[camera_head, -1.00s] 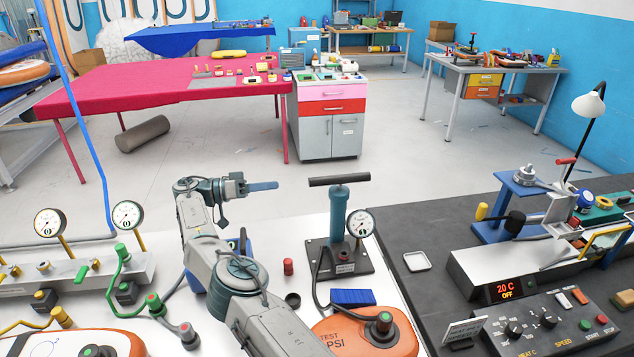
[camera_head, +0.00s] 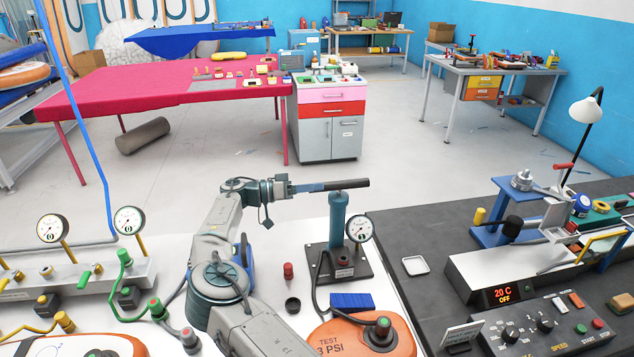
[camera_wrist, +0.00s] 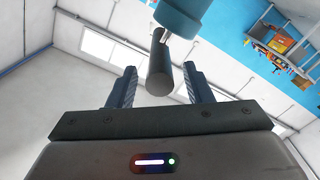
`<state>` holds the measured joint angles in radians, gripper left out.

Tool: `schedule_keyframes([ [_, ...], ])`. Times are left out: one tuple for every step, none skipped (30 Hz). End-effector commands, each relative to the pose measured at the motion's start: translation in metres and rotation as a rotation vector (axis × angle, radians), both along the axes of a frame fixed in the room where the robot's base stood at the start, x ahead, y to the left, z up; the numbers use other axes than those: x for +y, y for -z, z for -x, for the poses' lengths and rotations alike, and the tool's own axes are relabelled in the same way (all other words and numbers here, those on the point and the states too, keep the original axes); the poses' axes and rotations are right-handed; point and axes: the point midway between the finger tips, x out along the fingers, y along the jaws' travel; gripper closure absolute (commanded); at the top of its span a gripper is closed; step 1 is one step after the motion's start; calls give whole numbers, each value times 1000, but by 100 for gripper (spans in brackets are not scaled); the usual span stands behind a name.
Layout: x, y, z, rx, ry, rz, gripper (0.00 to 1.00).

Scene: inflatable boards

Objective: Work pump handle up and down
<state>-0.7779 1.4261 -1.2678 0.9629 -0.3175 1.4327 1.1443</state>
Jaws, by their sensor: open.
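The hand pump (camera_head: 338,222) stands upright on a dark base plate on the white table, with a round gauge (camera_head: 359,229) at its right side. Its black bar handle (camera_head: 346,184) sits low, close above the teal barrel. My gripper (camera_head: 318,187) is level with the handle, its fingers overlapping the handle's left end in the head view. In the wrist view the handle (camera_wrist: 159,68) lies between the two spread fingers of my gripper (camera_wrist: 155,85), with a gap on each side. The teal barrel (camera_wrist: 183,14) shows at the top.
An orange board marked TEST (camera_head: 350,335) lies at the front, hosed to the pump. A red cap (camera_head: 288,271), a black ring (camera_head: 293,304) and a blue block (camera_head: 352,301) are near. A gauge manifold (camera_head: 80,277) stands left; a heater unit (camera_head: 505,290) stands right.

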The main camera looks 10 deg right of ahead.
Motion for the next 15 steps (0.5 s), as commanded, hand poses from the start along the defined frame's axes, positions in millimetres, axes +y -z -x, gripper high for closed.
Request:
schedule_keyframes([
  [-6, -3, 0, 1, 2, 2, 54],
  [-9, -3, 0, 1, 2, 1, 54],
  [-12, -2, 0, 1, 1, 1, 54],
  [-14, -2, 0, 1, 2, 1, 54],
  [-15, -1, 0, 1, 2, 1, 54],
  [-17, -1, 0, 1, 1, 1, 54],
  [-17, 0, 0, 0, 1, 1, 54],
  [-18, 0, 0, 0, 0, 0, 54],
  [-18, 0, 0, 0, 0, 0, 54],
  [-18, 0, 0, 0, 0, 0, 54],
  [-18, 0, 0, 0, 0, 0, 54],
  [-18, 1, 0, 0, 0, 0, 54],
  [-18, 1, 0, 0, 0, 0, 54],
  [-18, 1, 0, 0, 0, 0, 54],
  [-18, 1, 0, 0, 0, 0, 60],
])
